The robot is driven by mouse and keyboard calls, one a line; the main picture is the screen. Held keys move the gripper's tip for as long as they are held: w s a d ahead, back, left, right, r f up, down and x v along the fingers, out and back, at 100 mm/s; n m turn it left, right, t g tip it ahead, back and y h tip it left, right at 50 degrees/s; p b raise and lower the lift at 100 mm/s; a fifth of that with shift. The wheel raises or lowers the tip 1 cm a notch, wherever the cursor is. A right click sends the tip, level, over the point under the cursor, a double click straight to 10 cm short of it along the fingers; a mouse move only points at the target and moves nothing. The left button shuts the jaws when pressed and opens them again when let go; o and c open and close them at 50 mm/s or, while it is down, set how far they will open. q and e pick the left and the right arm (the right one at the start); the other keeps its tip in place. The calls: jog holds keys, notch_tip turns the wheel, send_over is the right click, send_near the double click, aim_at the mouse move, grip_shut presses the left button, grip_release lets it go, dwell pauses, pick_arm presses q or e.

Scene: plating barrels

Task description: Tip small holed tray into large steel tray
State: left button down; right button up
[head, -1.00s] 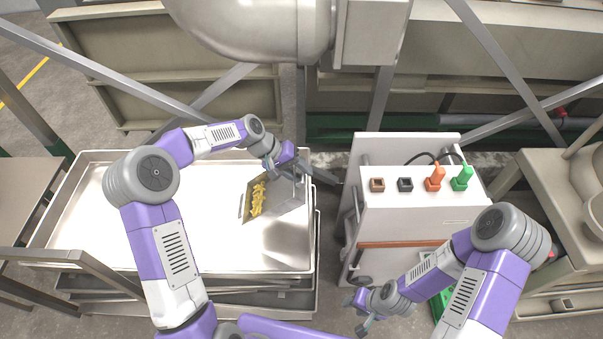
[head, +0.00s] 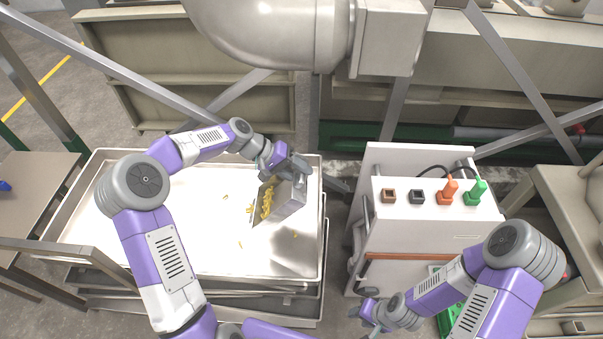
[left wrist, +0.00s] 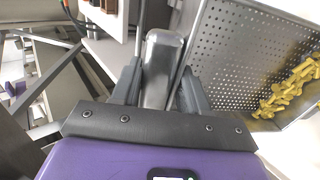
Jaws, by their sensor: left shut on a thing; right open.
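The small holed tray (head: 289,199) is tilted steeply on its side over the right part of the large steel tray (head: 180,222), its open side facing left. Yellow pieces (head: 265,203) lie along its lower side, and several loose ones lie on the large tray's floor. My left gripper (head: 284,165) is shut on the small tray at its upper end. In the left wrist view the fingers (left wrist: 160,85) close on a grey metal part beside the perforated wall (left wrist: 240,50), with yellow pieces (left wrist: 292,88) at its edge. My right gripper (head: 366,312) is open and empty, low beside the white cabinet.
A large grey pipe (head: 270,35) and diagonal metal struts are at the back. A green crate (head: 452,318) is partly hidden behind my right arm.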

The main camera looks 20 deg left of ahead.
pick_arm(q)
jog(key=shift+s+a+r+t+h, duration=0.2)
jog(key=shift+a+r+h, duration=0.25)
jog(key=shift+a, duration=0.4)
jog(key=shift+s+a+r+t+h, duration=0.15)
jog(key=shift+a+r+h, duration=0.25)
jog(key=shift+a, duration=0.45)
jog(key=shift+s+a+r+h, duration=0.2)
jog(key=shift+a+r+h, duration=0.15)
jog(key=shift+a, duration=0.35)
jog(key=shift+s+a+r+h, duration=0.15)
jog(key=shift+a+r+h, duration=0.2)
jog(key=shift+a, duration=0.35)
